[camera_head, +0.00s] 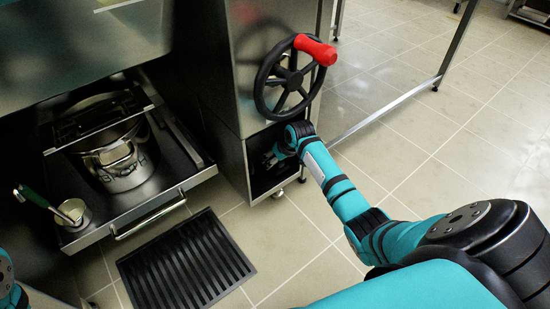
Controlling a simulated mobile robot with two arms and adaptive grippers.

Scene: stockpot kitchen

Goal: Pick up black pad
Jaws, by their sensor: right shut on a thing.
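A black ribbed pad (185,266) lies flat on the tiled floor in front of the open drawer. My right gripper (270,158) reaches into the dark opening low in the steel cabinet, under the handwheel, well apart from the ribbed pad. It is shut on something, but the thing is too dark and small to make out. My left gripper is not in view; only a bit of my left arm shows at the left edge.
An open drawer (205,175) holds a steel pot (122,165) and a small metal cup (75,212) with a green-handled utensil. A black handwheel (263,95) with a red knob (316,50) juts from the steel cabinet (245,75).

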